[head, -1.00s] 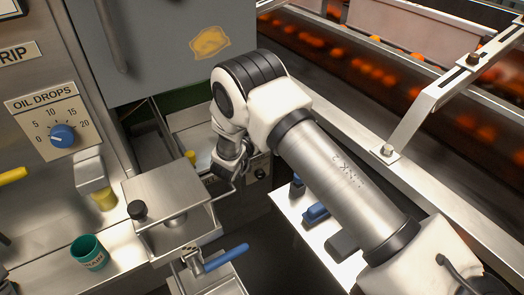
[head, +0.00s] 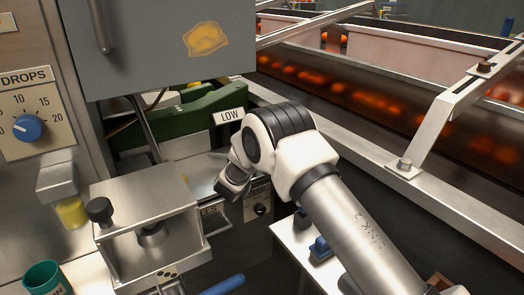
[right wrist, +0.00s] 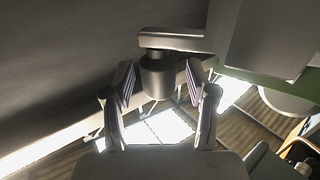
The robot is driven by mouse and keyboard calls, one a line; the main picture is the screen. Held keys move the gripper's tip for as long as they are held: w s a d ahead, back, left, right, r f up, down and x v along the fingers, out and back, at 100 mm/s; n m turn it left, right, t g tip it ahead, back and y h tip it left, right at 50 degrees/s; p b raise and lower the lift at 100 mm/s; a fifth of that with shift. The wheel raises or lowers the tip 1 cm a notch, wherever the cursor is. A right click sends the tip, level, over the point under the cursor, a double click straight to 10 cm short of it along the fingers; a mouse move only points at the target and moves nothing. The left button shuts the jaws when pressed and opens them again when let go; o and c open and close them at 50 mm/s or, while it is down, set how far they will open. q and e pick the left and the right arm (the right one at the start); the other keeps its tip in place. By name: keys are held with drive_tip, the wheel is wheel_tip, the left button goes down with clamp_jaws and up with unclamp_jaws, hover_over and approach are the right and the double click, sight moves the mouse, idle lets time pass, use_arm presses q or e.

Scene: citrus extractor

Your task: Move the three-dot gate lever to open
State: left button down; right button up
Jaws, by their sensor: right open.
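A lever with a blue handle (head: 222,286) is cut off by the bottom edge of the head view. A mark of dark dots (head: 168,273) shows on the metal beside it; I count three. My right gripper (head: 232,184) is beyond the steel box, above and right of the blue handle and apart from it; the wrist hides much of it. In the right wrist view my right gripper (right wrist: 160,112) is open, with a dark cylindrical knob (right wrist: 157,77) on a grey bar between or beyond its fingers. I cannot tell whether they touch. My left gripper is not in view.
A steel box with a black knob (head: 100,210) stands left of my gripper. A teal cup (head: 45,278) is at the lower left. A conveyor with oranges (head: 330,82) runs behind my arm.

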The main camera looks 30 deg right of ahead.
clamp_jaws()
drive_tip(key=shift+s+a+r+m+g+h+p, duration=0.5)
drive_tip(key=shift+g+p, duration=0.3)
drive_tip(key=shift+p, duration=0.45)
drive_tip(key=shift+s+a+f+m+g+h+p, duration=0.2)
drive_tip(key=shift+m+g+h+p, duration=0.05)
drive_tip(key=shift+m+g, duration=0.2)
drive_tip(key=shift+s+a+f+m+g+h+p, duration=0.15)
drive_tip(key=shift+a+f+m+g+h+p, duration=0.1)
drive_tip(key=shift+m+g, duration=0.15)
drive_tip(key=shift+s+g, duration=0.1)
drive_tip(key=shift+g, duration=0.25)
unclamp_jaws()
drive_tip(key=v, duration=0.7)
drive_tip(key=shift+a+f, duration=0.2)
